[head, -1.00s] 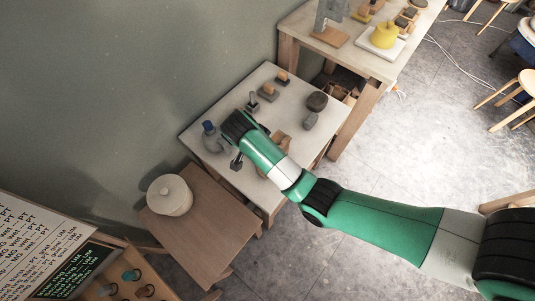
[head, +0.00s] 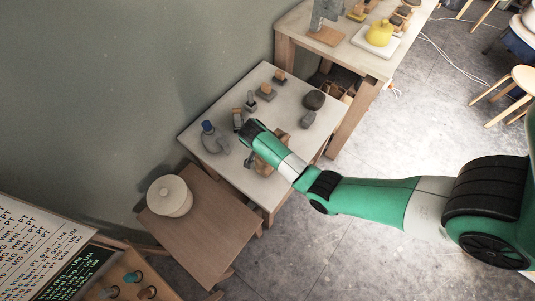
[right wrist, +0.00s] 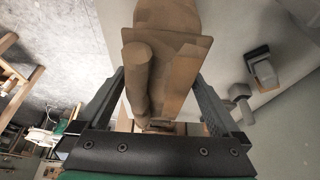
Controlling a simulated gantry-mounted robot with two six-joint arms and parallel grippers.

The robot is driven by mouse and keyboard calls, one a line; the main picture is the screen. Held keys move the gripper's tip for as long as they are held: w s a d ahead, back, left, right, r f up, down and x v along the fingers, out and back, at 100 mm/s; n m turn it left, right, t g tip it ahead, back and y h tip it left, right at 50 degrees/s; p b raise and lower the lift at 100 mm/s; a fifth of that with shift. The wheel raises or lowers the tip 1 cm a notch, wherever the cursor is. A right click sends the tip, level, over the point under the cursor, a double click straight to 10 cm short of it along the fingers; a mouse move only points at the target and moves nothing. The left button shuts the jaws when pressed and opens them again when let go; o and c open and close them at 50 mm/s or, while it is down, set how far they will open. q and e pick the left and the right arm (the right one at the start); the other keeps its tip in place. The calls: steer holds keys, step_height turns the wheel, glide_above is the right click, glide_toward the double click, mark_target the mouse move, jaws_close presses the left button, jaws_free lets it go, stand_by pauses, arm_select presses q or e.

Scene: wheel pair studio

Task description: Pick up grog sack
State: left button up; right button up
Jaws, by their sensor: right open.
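A tan, paper-like sack with a rolled edge, apparently the grog sack, fills the upper middle of the right wrist view (right wrist: 183,62). In the head view it lies on the small pale table, partly hidden behind my right arm (head: 283,139). My right gripper (right wrist: 158,80) is open, with one finger on each side of the sack in the picture. I cannot tell whether the fingers touch it. My left gripper is not in view.
A grey bottle with a blue cap (head: 214,142), a dark-topped grey piece (head: 312,104) and small blocks (head: 266,91) stand on the same pale table (head: 205,110). A lower brown table (head: 215,235) holds a lidded cream pot (head: 169,196).

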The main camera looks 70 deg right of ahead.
steer(key=shift+x, duration=0.8)
steer(key=shift+r, duration=0.1)
jaws_close()
